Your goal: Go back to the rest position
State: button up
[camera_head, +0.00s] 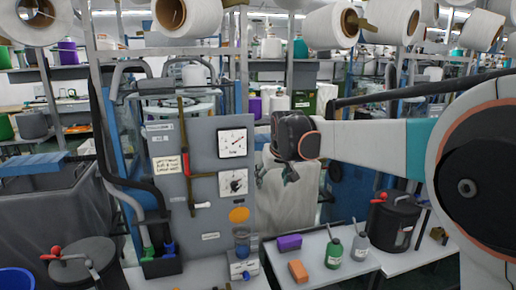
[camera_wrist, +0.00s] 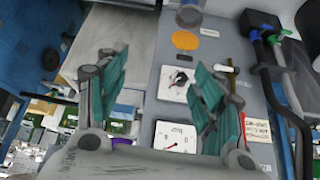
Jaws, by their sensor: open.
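My gripper (camera_head: 276,172) hangs at the end of my arm, to the right of the grey control panel (camera_head: 205,215) in the head view. In the wrist view my gripper (camera_wrist: 160,85) shows two teal fingers set wide apart, with nothing between them. The panel's white dial (camera_wrist: 175,138) and knob (camera_wrist: 178,84) show beyond the fingers, with the orange disc (camera_wrist: 185,41) above them. No finger is seen to touch the panel.
Yarn cones (camera_head: 331,27) hang overhead. A lidded drum (camera_head: 82,268) stands at front left.

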jog(key=s+d+r, duration=0.2)
jog(key=s+d, duration=0.5)
jog(key=s, duration=0.5)
jog(key=s+d+f+b, duration=0.1)
jog(key=s+f, duration=0.3)
jog(key=s, duration=0.5)
jog(key=s+d+f+m+b, duration=0.1)
jog(key=s+d+f, duration=0.3)
jog(key=s, duration=0.5)
jog(key=s+d+f+m+t+h+b, duration=0.1)
jog(key=s+d+f, duration=0.2)
jog(key=s, duration=0.7)
jog(key=shift+d+f, duration=0.25)
jog(key=shift+f, duration=0.2)
